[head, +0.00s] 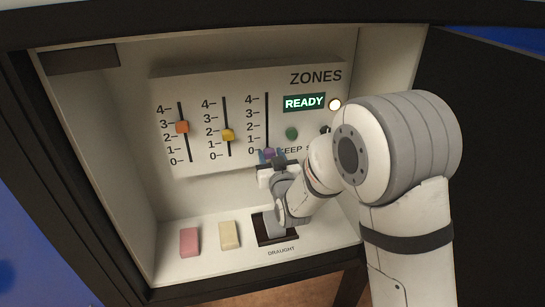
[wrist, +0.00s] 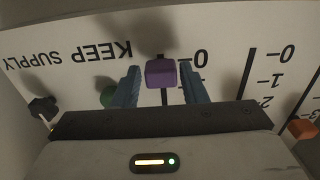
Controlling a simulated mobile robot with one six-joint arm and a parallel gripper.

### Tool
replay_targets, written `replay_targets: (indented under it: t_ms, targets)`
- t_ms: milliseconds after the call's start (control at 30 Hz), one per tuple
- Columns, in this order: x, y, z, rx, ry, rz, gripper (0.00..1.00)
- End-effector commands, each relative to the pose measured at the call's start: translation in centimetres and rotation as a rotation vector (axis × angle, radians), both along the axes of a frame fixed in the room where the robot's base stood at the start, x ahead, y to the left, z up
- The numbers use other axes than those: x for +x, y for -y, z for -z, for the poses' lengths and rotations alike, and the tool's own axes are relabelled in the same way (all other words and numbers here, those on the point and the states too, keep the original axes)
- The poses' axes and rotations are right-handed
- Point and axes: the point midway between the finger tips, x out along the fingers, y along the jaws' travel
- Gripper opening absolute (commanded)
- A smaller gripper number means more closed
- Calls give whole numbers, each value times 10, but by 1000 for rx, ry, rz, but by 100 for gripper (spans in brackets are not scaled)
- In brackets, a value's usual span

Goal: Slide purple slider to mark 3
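The purple slider (head: 268,153) sits near the 0 mark at the bottom of the third, rightmost scale on the ZONES panel (head: 240,78). My gripper (head: 270,158) is at it in the head view, covering part of it. In the wrist view the purple slider (wrist: 161,73) is between the two blue fingers of my gripper (wrist: 159,88). A gap shows on each side of it, so the fingers are open around it. Mark 3 (head: 249,112) of that scale is well above the slider.
An orange slider (head: 182,127) stands just below 3 and a yellow slider (head: 228,135) just below 2. A green button (head: 291,133) and a dark knob (wrist: 43,107) are beside the purple slider's track. Pink (head: 190,242) and cream (head: 229,235) blocks lie on the cabinet floor.

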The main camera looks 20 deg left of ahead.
Motion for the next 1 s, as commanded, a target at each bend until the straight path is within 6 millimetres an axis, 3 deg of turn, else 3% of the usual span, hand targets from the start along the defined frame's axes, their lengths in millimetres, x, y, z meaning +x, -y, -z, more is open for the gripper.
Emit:
replay_targets:
  t_ms: [467,700,867,1000]
  targets:
    - [0,0,0,0,0,1,0]
    - [0,0,-2,1,0,1,0]
    - [0,0,-27,4,3,1,0]
    - [1,0,-62,7,5,2,0]
